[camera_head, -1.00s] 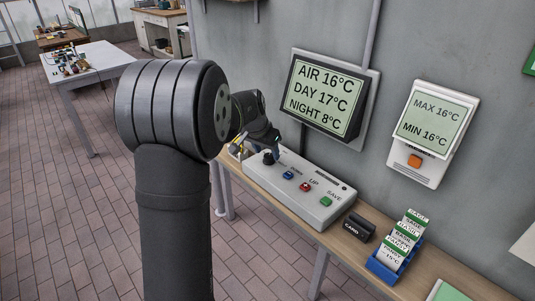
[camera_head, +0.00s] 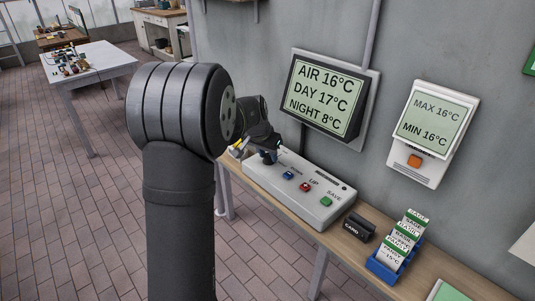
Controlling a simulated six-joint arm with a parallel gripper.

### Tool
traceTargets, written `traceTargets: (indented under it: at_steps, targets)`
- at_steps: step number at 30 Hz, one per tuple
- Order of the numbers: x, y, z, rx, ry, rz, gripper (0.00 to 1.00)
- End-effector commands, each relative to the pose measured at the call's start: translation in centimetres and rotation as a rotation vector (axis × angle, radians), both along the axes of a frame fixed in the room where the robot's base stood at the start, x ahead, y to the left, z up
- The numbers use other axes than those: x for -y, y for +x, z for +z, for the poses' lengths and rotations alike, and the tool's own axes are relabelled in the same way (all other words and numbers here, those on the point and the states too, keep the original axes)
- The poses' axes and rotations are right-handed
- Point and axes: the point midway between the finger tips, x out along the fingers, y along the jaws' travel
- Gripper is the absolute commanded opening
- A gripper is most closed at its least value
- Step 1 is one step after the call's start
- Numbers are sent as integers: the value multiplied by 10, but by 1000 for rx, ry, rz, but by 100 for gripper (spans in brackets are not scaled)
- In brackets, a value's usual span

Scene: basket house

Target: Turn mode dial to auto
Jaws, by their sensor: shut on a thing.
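The mode dial (camera_head: 268,157) is a small dark knob near the left end of the white control box (camera_head: 318,214), which lies on a narrow wooden shelf against the wall. My gripper (camera_head: 270,150) is at the dial, shut on it. My dark arm covers the left end of the box, so the dial's markings and pointer cannot be read. To the right of the dial on the box are a blue button (camera_head: 288,175), a red button (camera_head: 305,187) labelled UP and a green button (camera_head: 326,202) labelled SAVE.
A wall display (camera_head: 325,92) reads AIR 16°C, DAY 17°C, NIGHT 8°C. A second unit (camera_head: 434,131) reads MAX 16°C, MIN 16°C. A black CARD reader (camera_head: 358,227) and a blue card holder (camera_head: 384,269) stand right of the box on the shelf (camera_head: 338,249).

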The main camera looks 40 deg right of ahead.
Motion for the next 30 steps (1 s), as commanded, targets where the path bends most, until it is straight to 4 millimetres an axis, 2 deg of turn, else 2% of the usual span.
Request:
traceTargets:
  at_steps: [21, 30]
  targets:
    - [2, -4, 0, 0, 0, 418, 9]
    - [2, -4, 0, -1, 0, 500, 9]
